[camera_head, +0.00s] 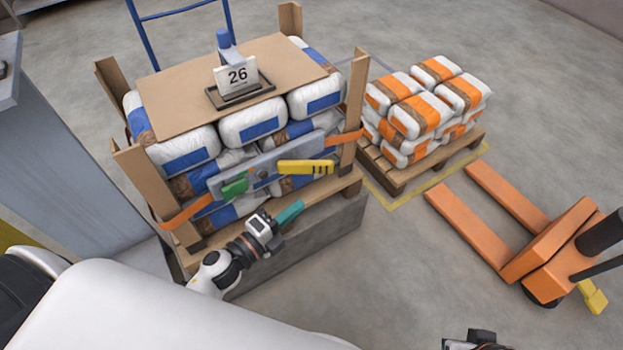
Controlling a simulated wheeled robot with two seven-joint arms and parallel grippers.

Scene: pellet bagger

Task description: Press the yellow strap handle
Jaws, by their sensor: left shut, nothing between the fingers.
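The yellow strap handle (306,167) sticks out to the right on a grey metal bar (262,170) across the front of the bagged stack. A green part (235,188) sits on the same bar to its left. An orange strap (190,212) runs from the bar around the corner boards. My left gripper (291,211), with teal fingertips, is shut and empty, below the yellow handle and apart from it. Part of what looks like my right wrist (475,341) shows at the bottom edge; its fingers are out of frame.
The stack of white and blue bags (250,123) stands on a wooden pallet (335,193) over a grey block (325,235). A sign "26" (237,76) stands on top. Orange-banded bags (420,117) and an orange pallet jack (550,240) are at right. Open floor lies front centre.

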